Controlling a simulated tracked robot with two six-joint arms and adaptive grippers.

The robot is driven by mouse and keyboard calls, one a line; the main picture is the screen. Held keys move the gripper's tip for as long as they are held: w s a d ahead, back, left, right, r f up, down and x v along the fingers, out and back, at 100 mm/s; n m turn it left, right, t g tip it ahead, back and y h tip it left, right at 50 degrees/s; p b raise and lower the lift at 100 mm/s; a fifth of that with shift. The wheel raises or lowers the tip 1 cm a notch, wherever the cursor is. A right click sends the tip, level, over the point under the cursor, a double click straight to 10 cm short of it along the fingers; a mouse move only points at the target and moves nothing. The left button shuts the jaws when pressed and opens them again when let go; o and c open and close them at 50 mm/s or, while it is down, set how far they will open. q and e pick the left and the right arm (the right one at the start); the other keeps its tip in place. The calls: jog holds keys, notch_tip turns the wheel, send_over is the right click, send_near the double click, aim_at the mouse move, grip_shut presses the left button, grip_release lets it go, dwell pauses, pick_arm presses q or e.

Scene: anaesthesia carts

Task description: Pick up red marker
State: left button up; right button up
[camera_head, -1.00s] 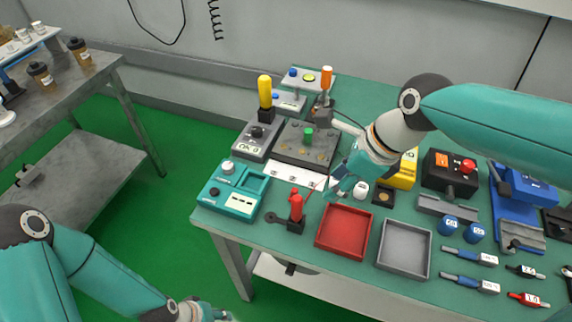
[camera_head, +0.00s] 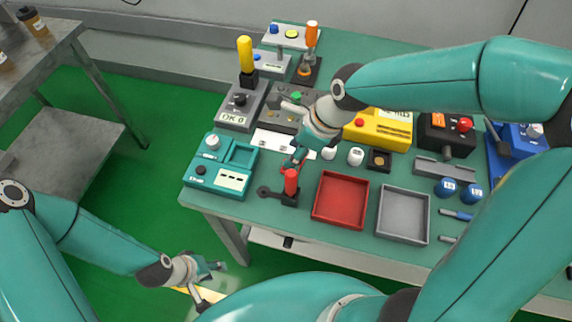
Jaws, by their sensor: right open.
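An upright red piece (camera_head: 291,181), which looks like the red marker, stands in a small black holder (camera_head: 289,198) near the table's front edge, left of the red tray. My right gripper (camera_head: 297,160) is open and empty, tilted down just above and behind the red piece. Its fingertips are close to the top of it; I cannot tell whether they touch. My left gripper (camera_head: 212,284) hangs empty below the table's front edge, its fingers apart.
A red tray (camera_head: 341,221) and a grey tray (camera_head: 404,237) lie to the right. A teal device (camera_head: 199,179) stands to the left. White cups and a yellow box (camera_head: 378,128) stand behind. My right arm hides the table's right front.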

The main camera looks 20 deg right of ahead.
jog(key=shift+p+x, duration=0.3)
jog(key=shift+x, duration=2.55)
jog(key=shift+s, duration=0.1)
grip_shut()
